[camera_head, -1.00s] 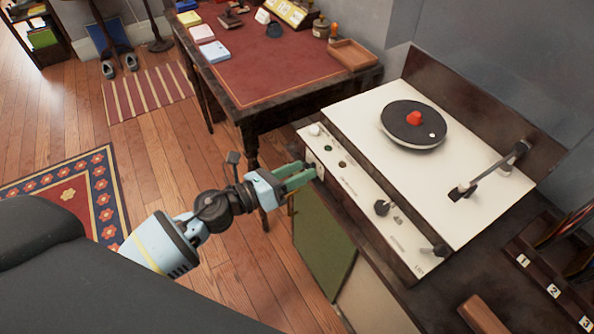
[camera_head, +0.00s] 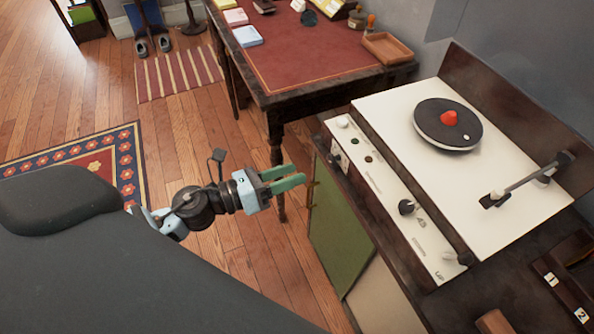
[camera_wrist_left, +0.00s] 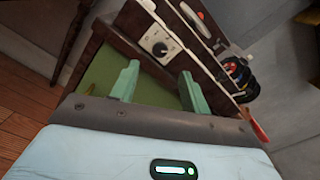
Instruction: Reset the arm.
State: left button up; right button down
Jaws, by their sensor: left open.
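My left gripper (camera_head: 288,178) has pale green fingers that stand apart with nothing between them. It is in the air over the wood floor, left of the record player cabinet and clear of it. In the left wrist view the open fingers (camera_wrist_left: 158,88) point toward the cabinet front and a round control knob (camera_wrist_left: 160,48). My left arm is partly hidden behind my dark body in the head view. My right gripper is not in view.
The record player (camera_head: 500,190) with its black platter (camera_head: 432,128) stands on a cabinet with a green door (camera_head: 338,225). A red-topped desk (camera_head: 310,60) stands behind. A patterned rug (camera_head: 130,160) and bare floor lie to the left.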

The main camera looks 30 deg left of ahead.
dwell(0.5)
pick_arm(q)
jog(key=s+a+f+n+g+y, duration=0.15)
jog(key=s+f+n+y, duration=0.65)
jog(key=s+f+n, duration=1.25)
jog(key=s+d+f+n+g+y, duration=0.1)
jog(key=s+d+f+n+g, duration=0.15)
jog(key=s+n+g, duration=0.9)
notch_tip(320, 180, up, 17)
jog(key=w+n+t+p, duration=0.2)
jog(key=t+p, duration=0.5)
jog(key=p, duration=0.8)
jog(key=shift+w+a+f+n+t, duration=0.2)
jog(key=shift+w+n+t, duration=0.1)
jog(key=shift+n, duration=0.5)
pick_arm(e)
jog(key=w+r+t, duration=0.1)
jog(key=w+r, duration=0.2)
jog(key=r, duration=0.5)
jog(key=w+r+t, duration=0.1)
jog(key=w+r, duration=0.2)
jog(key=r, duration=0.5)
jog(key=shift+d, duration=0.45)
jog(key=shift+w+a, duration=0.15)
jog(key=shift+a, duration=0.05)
